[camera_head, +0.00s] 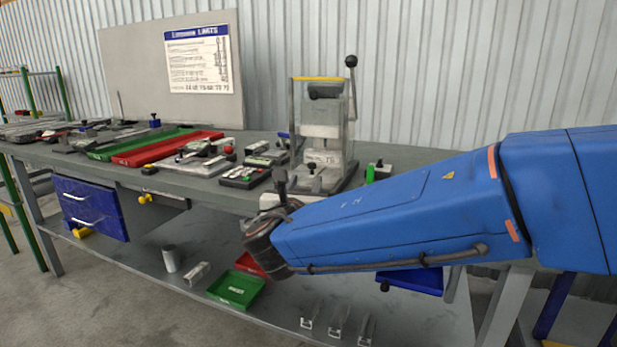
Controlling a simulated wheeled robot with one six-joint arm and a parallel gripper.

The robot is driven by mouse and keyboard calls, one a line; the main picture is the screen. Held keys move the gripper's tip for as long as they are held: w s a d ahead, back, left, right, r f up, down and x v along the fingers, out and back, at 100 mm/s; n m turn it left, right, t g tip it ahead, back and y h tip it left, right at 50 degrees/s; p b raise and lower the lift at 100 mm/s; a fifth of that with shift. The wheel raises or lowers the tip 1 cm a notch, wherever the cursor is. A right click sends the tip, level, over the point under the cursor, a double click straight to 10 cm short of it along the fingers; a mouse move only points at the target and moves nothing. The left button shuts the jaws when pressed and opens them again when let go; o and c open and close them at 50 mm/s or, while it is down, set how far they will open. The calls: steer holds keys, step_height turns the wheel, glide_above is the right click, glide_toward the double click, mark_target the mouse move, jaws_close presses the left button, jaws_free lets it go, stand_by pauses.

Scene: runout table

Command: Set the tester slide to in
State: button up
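The tester (322,145) stands upright on the bench right of the middle. It has a clear guard, a yellow top bar and a lever with a black ball knob. A pale block with a small dark knob (313,172) sits low at its front; I cannot tell whether this is the slide or how it is set. My blue arm reaches in from the right, in front of the tester's base. My gripper (281,188) is at the arm's far end, near the tester's front left.
Green (140,144) and red (168,149) trays lie on the bench to the left, with several small gauges and fixtures around them. A small green-sided piece (370,174) stands right of the tester. A limits sheet (203,60) hangs behind. The lower shelf holds bins (236,289).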

steer(key=shift+s+a, duration=0.15)
steer(key=shift+s, duration=1.2)
steer(key=shift+s+a, duration=0.15)
steer(key=shift+s, duration=1.15)
